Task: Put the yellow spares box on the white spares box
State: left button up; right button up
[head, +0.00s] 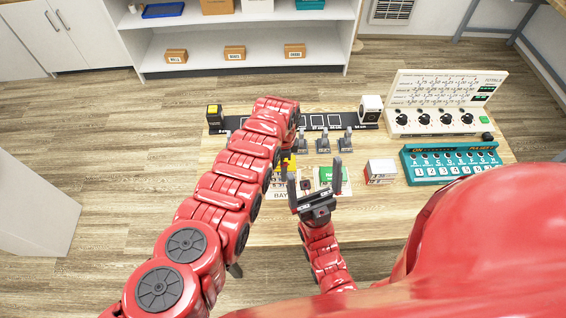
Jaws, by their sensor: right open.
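A yellow object (289,162) shows in part on the table beside my left arm, which hides the rest; I cannot tell whether it is the yellow spares box. A small white box with red markings (380,172) stands on the table to the right of my right gripper; I cannot read its label. My right gripper (314,176) is open, its fingers spread wide with nothing seen held between them. It is over the front middle of the table, apart from the white box. My left arm reaches across the table, but its gripper is hidden.
The wooden table (400,218) also carries a green card (331,176), a teal keypad (450,161), a white dial panel (442,103), a white device (370,108) and a yellow-topped black block (213,112). Several small levers stand along a dark strip. Shelves (240,41) stand behind.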

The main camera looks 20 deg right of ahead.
pick_arm(q)
jog(key=shift+a+r, duration=0.2)
jog(key=shift+r, duration=0.05)
jog(key=shift+r+p, duration=0.25)
jog(key=shift+p, duration=0.2)
notch_tip(320, 180, up, 3)
jog(key=shift+w+d+f+p, duration=0.1)
jog(key=shift+d+p, duration=0.05)
jog(key=shift+p, duration=0.65)
jog(key=shift+r+b, duration=0.3)
jog(key=shift+r, duration=0.05)
notch_tip(320, 180, up, 8)
jog(key=b, duration=0.2)
